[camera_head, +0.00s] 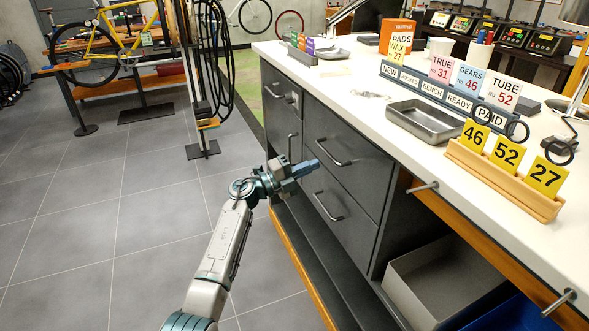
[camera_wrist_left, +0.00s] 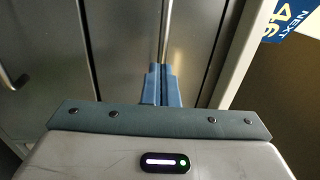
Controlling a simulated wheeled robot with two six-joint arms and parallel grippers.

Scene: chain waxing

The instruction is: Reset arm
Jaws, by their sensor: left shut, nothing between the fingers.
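My left arm reaches up from the bottom of the head view. Its gripper (camera_head: 312,167) is in front of the dark grey drawers (camera_head: 345,200) of the workbench, below the benchtop. The blue fingers are together with nothing between them. In the left wrist view the fingers (camera_wrist_left: 161,85) also show side by side, with the drawer fronts behind them. Whether the fingertips touch a drawer front, I cannot tell. My right gripper does not show in either view.
The white benchtop (camera_head: 375,112) holds a metal tray (camera_head: 425,121), a wooden card rack (camera_head: 505,182) with yellow number cards, and a sign strip. A grey bin (camera_head: 435,283) stands in the open bay below. A yellow bicycle (camera_head: 125,42) stands at the back left.

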